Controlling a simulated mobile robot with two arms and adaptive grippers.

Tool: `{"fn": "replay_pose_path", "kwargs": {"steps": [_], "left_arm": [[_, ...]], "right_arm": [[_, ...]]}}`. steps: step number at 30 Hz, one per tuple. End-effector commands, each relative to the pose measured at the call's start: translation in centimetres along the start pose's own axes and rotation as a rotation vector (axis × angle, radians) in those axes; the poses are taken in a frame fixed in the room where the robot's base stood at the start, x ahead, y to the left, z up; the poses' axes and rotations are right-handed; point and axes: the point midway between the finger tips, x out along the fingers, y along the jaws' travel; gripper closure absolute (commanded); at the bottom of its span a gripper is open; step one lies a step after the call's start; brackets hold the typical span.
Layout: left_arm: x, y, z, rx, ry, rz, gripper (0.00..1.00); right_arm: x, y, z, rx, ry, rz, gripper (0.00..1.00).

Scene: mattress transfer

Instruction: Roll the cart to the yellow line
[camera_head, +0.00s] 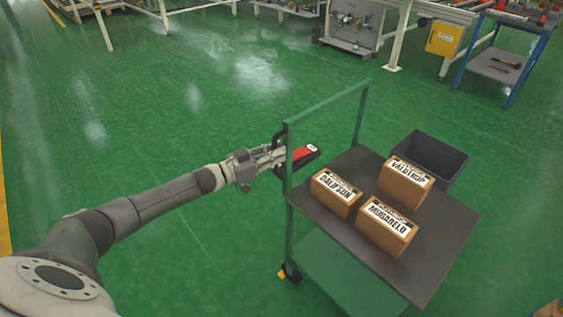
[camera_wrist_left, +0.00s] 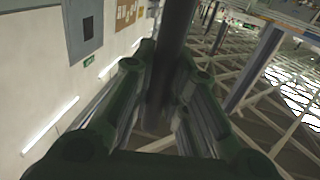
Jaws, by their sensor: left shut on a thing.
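The cart has a dark top (camera_head: 440,235), a green lower shelf and a green upright handle frame (camera_head: 330,110). It stands on the green floor at the right of the head view. My left gripper (camera_head: 280,157) is shut on the near upright of the handle frame. In the left wrist view its fingers (camera_wrist_left: 160,95) lie either side of a dark post (camera_wrist_left: 177,30). A yellow line (camera_head: 4,225) runs along the floor at the left edge of the head view. My right gripper is out of view.
Three labelled cardboard boxes (camera_head: 386,226) sit on the cart top. A dark open bin (camera_head: 455,165) is beside its far edge. A blue-framed workbench (camera_head: 497,66), a yellow box (camera_head: 445,40) and white-legged tables stand at the back. The floor left of the cart is clear.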

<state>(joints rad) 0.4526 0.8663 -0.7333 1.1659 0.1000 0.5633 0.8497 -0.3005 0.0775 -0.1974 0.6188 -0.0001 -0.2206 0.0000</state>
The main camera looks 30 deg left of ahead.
Motion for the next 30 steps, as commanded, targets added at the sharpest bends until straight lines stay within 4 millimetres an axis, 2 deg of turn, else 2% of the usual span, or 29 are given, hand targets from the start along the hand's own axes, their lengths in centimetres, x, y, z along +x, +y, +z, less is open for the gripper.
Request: {"fn": "replay_pose_path", "kwargs": {"steps": [4, 12, 13, 18, 30], "left_arm": [[-0.2, -0.6, -0.1, 0.001, -0.002, -0.007, 1.00], [-0.2, -0.8, -0.2, 0.002, -0.002, -0.011, 1.00], [-0.2, -0.8, -0.2, 0.002, -0.002, -0.011, 0.83], [-0.2, -0.7, -0.2, 0.002, -0.001, -0.010, 0.63], [-0.7, -0.5, 0.0, 0.001, -0.002, -0.005, 0.63]], "right_arm": [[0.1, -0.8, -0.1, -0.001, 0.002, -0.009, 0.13], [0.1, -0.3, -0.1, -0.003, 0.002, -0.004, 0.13], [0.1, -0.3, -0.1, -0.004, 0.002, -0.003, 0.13], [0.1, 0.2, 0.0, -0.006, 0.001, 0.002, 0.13], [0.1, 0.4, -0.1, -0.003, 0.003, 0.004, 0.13]]}}
